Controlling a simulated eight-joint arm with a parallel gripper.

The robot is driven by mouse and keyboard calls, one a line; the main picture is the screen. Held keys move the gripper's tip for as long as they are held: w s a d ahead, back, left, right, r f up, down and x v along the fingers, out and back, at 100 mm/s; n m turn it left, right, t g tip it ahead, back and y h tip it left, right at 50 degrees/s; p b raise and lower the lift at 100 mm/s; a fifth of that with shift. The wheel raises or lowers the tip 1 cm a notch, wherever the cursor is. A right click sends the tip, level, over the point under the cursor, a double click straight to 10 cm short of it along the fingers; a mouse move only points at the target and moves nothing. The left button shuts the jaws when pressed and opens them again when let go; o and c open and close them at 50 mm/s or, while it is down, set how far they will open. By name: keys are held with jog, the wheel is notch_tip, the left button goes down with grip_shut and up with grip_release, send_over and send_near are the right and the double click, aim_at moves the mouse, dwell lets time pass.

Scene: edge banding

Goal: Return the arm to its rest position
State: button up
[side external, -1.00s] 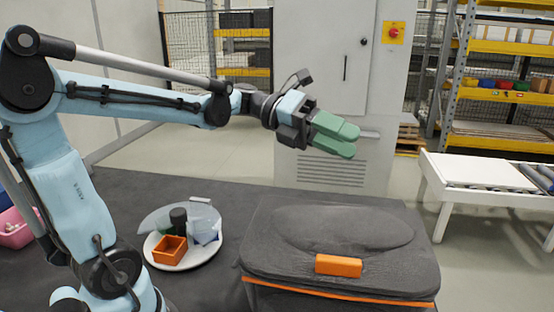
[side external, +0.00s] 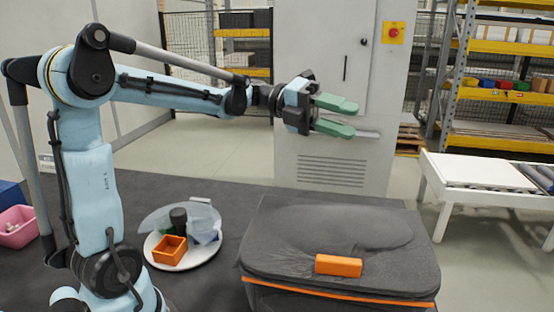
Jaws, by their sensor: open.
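My gripper (side external: 338,117) has green fingers and is held in the air in front of the grey cabinet. Its two fingers are spread apart, with nothing between them. It points to the right, high above the dark grey padded case (side external: 340,225) with orange trim. My arm reaches out from the left side, its upper link nearly upright and its forearm close to level.
An orange block (side external: 338,265) lies on the case. A round white tray (side external: 183,258) holds an orange open box (side external: 170,250), a dark cylinder (side external: 179,218) and other pieces. A pink bin (side external: 17,227) is at far left. The grey cabinet (side external: 330,160) stands behind.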

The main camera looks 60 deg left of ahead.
jog(key=w+a+n+h, duration=0.1)
jog(key=w+a+n, duration=0.2)
jog(key=w+a, duration=0.1)
jog(key=m+t+y, duration=0.1)
jog(key=m+y, duration=0.4)
jog(key=m, duration=0.5)
send_over(322, 256)
jog(key=w+a, duration=0.2)
jog(key=w, duration=0.1)
notch_tip(322, 256, down, 8)
jog(key=f, duration=0.2)
jog(key=s+d+f+m+t, duration=0.1)
jog(key=f, duration=0.1)
jog(key=s+d+f+m+y, duration=0.1)
jog(key=f, duration=0.1)
jog(key=shift+d+f+t, duration=0.2)
jog(key=shift+d+t, duration=0.05)
jog(key=shift+t, duration=0.15)
jog(key=shift+s+d+f+m+y, duration=0.15)
jog(key=shift+f+m, duration=0.25)
jog(key=shift+f, duration=0.35)
jog(key=shift+d+f+m+y, duration=0.15)
jog(key=shift+f+m, duration=0.25)
jog(key=shift+f, duration=0.3)
jog(key=shift+a+r, duration=0.1)
jog(key=shift+a, duration=0.05)
